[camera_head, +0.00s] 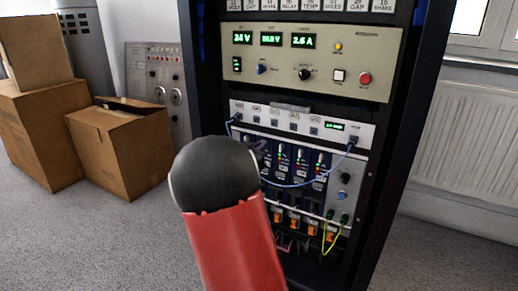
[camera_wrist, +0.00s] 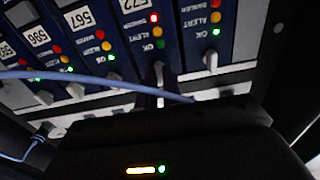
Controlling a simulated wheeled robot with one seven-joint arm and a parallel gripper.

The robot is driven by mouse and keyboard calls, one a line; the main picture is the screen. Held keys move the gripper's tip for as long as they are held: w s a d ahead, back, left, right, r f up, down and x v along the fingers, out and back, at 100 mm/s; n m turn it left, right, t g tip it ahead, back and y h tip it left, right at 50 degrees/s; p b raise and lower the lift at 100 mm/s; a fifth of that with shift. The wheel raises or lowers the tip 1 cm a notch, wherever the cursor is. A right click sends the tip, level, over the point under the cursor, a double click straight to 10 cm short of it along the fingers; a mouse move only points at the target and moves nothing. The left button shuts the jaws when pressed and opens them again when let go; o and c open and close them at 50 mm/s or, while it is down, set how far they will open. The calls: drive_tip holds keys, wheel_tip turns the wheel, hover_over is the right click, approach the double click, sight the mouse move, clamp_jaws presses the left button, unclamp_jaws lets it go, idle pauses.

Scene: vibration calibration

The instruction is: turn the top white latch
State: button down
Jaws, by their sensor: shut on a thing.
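Blue modules with status lights fill a rack row in the wrist view. Small white latches stand along their lower edges, one (camera_wrist: 160,76) below the module marked 572 and another (camera_wrist: 210,61) to its right. My gripper (camera_wrist: 190,112) is a dark shape across the lower part of the wrist view, close against the lower edge of the modules. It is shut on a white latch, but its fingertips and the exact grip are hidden. In the head view only a dark bit of my gripper (camera_head: 258,150) shows past my red and black arm, in front of the module row.
A blue cable (camera_wrist: 95,80) runs across the modules just above my gripper. The black rack (camera_head: 385,170) carries a beige power panel (camera_head: 315,85) above the modules. Cardboard boxes (camera_head: 125,150) stand on the floor to the left. A radiator (camera_head: 465,140) is at the right.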

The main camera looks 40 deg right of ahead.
drive_tip(key=shift+f, duration=0.1)
drive_tip(key=c, duration=1.5)
unclamp_jaws()
drive_tip(key=shift+c, duration=0.2)
drive_tip(key=p+v, duration=0.1)
drive_tip(key=v, duration=0.6)
drive_tip(key=shift+s+a, duration=0.15)
drive_tip(key=shift+a, duration=0.2)
